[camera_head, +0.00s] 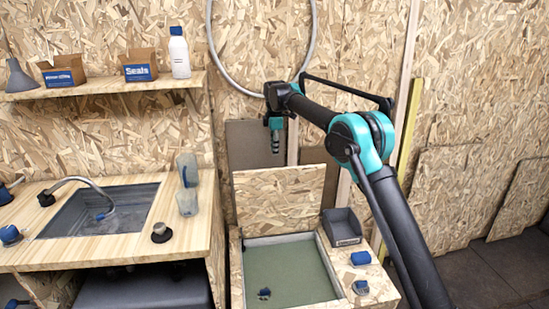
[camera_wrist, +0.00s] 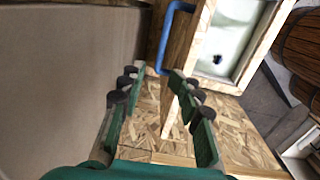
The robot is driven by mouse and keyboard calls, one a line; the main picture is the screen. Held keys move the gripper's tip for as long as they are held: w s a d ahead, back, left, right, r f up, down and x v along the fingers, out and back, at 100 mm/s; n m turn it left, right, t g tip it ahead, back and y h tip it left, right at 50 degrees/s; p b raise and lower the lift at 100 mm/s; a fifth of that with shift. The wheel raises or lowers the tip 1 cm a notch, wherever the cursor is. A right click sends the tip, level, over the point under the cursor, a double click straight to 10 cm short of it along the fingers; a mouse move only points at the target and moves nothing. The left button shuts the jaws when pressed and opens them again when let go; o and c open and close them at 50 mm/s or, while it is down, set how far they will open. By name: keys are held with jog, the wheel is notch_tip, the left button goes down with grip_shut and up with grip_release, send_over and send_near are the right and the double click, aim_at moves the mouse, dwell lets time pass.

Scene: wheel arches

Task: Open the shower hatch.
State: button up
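The shower hatch, an OSB panel (camera_head: 278,198), stands raised at the back of the box in the head view. Below it the shower tray (camera_head: 290,272) lies uncovered, with a green floor and a dark drain; the tray also shows in the wrist view (camera_wrist: 228,38). A blue handle (camera_wrist: 172,32) is fixed to brown wood beside the tray in the wrist view. My gripper (camera_head: 275,148) hangs above and behind the raised panel. In the wrist view my gripper (camera_wrist: 153,77) is open and empty, its fingertips just short of the blue handle. I cannot tell which panel the handle belongs to.
A counter with a sink (camera_head: 110,212) stands left. A grey bin (camera_head: 342,228) and small blue items sit on the ledge right of the tray. A shelf (camera_head: 105,88) holds boxes and a white bottle (camera_head: 179,55). Floor is free at the far right.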

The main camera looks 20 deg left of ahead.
jog(key=shift+r, duration=0.35)
